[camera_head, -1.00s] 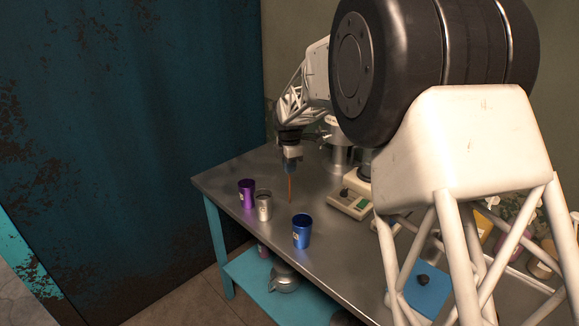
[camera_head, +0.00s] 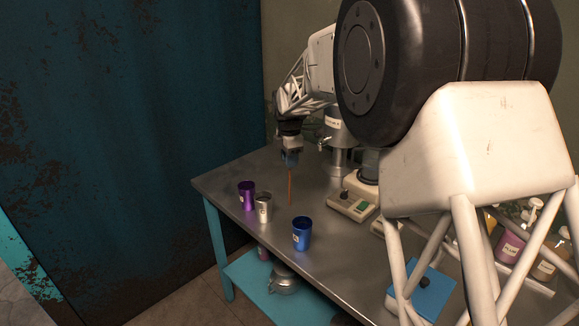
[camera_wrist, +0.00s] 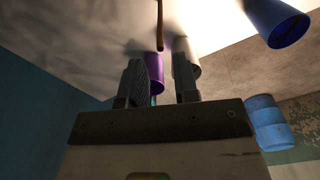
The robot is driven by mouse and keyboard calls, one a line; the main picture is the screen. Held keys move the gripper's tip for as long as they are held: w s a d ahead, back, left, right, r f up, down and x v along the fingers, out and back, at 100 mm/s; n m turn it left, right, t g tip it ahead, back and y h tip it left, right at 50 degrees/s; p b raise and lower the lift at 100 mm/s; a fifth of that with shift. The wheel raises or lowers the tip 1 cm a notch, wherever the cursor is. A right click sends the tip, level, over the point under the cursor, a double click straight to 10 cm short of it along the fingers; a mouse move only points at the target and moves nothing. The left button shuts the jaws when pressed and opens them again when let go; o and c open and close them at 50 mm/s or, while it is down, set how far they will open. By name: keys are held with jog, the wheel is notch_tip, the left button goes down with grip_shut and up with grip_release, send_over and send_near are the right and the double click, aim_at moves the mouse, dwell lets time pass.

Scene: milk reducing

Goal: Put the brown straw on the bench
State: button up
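The brown straw (camera_head: 290,188) is upright below my gripper (camera_head: 290,165), over the grey bench (camera_head: 325,225). Its lower end appears at or close to the bench top; I cannot tell if it touches. In the wrist view my gripper (camera_wrist: 161,75) has its two fingers apart with a gap between them. The straw (camera_wrist: 159,22) shows just beyond the fingertips, its near end in line with the gap, and the fingers do not appear to close on it.
A purple cup (camera_head: 247,195), a silver cup (camera_head: 263,208) and a blue cup (camera_head: 302,233) stand to the left and front of the straw. A beige device (camera_head: 352,204) stands to its right. Several bottles and a blue pad (camera_head: 424,293) are farther right.

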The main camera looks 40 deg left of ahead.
notch_tip(320, 180, up, 8)
jog(key=shift+r, duration=0.2)
dwell(0.8)
jog(key=shift+d, duration=0.1)
